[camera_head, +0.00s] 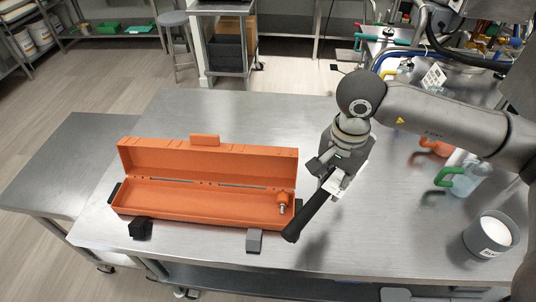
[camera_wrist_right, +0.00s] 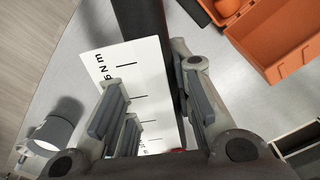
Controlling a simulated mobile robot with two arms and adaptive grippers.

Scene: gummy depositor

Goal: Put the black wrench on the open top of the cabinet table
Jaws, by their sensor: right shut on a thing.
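The black wrench (camera_head: 309,218) is held in my right gripper (camera_head: 338,174) above the steel table (camera_head: 210,115). Its dark handle slants down to the lower left, and a white scale plate shows by the jaws. In the right wrist view, the wrench's dark bar (camera_wrist_right: 168,55) and white plate (camera_wrist_right: 140,80) with printed marks sit between the fingers of my right gripper (camera_wrist_right: 155,105). A cabinet-like unit with a flat top (camera_head: 222,7) stands at the back; I cannot tell whether it is the cabinet table. My left gripper is out of view.
An open orange toolbox (camera_head: 205,203) lies left of the wrench, with a small orange and silver piece (camera_head: 283,203) inside. A grey cup (camera_head: 490,236) and green-handled jug (camera_head: 465,178) stand at right. A lower steel table (camera_head: 70,150) at left is bare.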

